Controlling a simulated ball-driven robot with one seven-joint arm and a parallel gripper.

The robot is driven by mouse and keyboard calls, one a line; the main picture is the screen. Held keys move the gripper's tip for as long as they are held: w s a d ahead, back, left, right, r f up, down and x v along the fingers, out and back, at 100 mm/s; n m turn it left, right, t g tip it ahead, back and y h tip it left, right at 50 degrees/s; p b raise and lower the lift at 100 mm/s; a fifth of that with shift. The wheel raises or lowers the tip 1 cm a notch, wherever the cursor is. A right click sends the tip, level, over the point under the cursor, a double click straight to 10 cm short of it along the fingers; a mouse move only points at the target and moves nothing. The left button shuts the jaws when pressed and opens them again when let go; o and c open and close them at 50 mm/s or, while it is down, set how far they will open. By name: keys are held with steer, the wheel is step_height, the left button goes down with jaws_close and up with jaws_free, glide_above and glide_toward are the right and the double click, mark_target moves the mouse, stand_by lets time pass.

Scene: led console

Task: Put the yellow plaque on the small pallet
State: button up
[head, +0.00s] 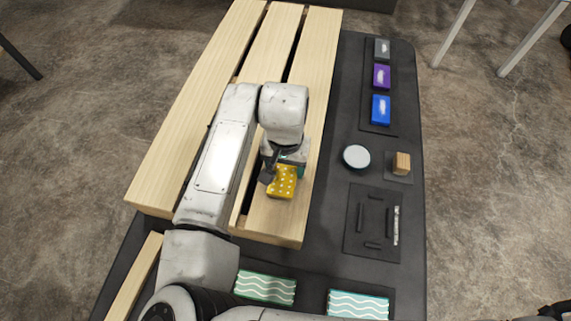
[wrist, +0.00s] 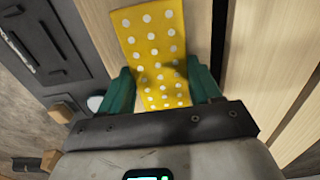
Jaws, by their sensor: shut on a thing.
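The yellow plaque (head: 282,183) has white dots. My gripper (head: 284,172) is shut on it, with a green finger on each side. In the wrist view the plaque (wrist: 150,40) stretches away from between the fingers of my gripper (wrist: 162,82). A pale wooden slatted pallet (head: 310,70) lies on the dark console, and the plaque is over the near end of its right-hand slat. I cannot tell whether the plaque touches the wood. My arm hides part of the pallet's left and middle slats.
Right of the pallet are grey (head: 382,49), purple (head: 381,76) and blue (head: 380,109) blocks, a round white-topped disc (head: 356,156), a small wooden block (head: 401,163) and a dark square panel (head: 373,222). Two teal wavy-striped pieces (head: 265,287) (head: 358,304) lie at the near edge.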

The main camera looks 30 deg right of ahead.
steer(key=shift+f, duration=0.25)
steer(key=shift+f, duration=0.2)
steer(key=o, duration=1.1)
steer(key=shift+r, duration=0.1)
